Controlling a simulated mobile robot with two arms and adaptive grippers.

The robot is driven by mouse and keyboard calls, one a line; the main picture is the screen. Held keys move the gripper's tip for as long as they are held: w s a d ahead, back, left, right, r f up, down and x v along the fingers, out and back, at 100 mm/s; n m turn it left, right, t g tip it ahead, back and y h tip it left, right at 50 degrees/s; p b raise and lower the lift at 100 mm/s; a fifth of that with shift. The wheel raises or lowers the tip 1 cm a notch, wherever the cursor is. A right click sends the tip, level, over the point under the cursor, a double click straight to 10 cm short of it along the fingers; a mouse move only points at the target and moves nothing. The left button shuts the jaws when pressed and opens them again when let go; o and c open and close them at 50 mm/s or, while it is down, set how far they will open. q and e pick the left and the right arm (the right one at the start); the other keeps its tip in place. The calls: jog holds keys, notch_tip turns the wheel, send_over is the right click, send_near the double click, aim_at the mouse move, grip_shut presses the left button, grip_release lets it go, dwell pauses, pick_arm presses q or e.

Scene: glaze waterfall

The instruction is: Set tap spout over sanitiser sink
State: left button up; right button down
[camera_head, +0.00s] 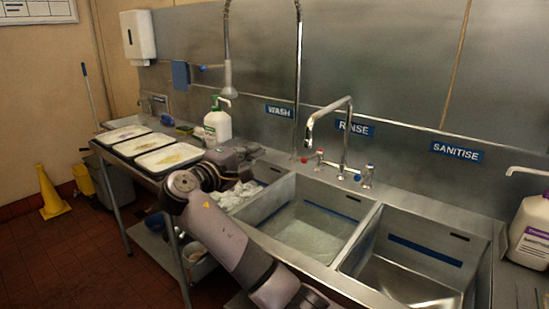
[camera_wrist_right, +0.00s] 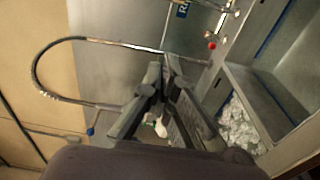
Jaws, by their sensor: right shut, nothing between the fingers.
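The tap spout (camera_head: 330,106) is a chrome bent pipe on a riser behind the sinks. It points left, its tip hanging near the red-topped tap. I cannot tell exactly which basin lies under the tip. The sanitiser sink (camera_head: 453,292) is the right basin, below the SANITISE sign (camera_head: 457,152). The rinse sink (camera_head: 305,232) is in the middle. My right gripper (camera_head: 253,151) is over the wash sink area, left of the spout and apart from it. In the right wrist view its fingers (camera_wrist_right: 164,66) are shut and empty. My left gripper is not in view.
A tall spray hose (camera_head: 299,70) rises left of the spout. Tap handles with red (camera_head: 305,159) and blue (camera_head: 369,168) tops flank the riser. A green-capped bottle (camera_head: 218,125) stands left, a white bottle (camera_head: 531,232) far right. Crumpled white material (camera_wrist_right: 238,128) lies in the wash sink.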

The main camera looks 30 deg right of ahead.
pick_arm(q)
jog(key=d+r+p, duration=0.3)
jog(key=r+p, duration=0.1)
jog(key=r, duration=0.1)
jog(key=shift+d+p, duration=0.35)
jog(key=shift+p, duration=0.05)
pick_arm(e)
jog(key=w+d, duration=0.1)
jog(key=d, duration=1.2)
jog(key=shift+w+f, duration=0.15)
jog(key=shift+w, duration=0.05)
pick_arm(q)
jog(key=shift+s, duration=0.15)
pick_arm(e)
jog(key=shift+s, duration=0.1)
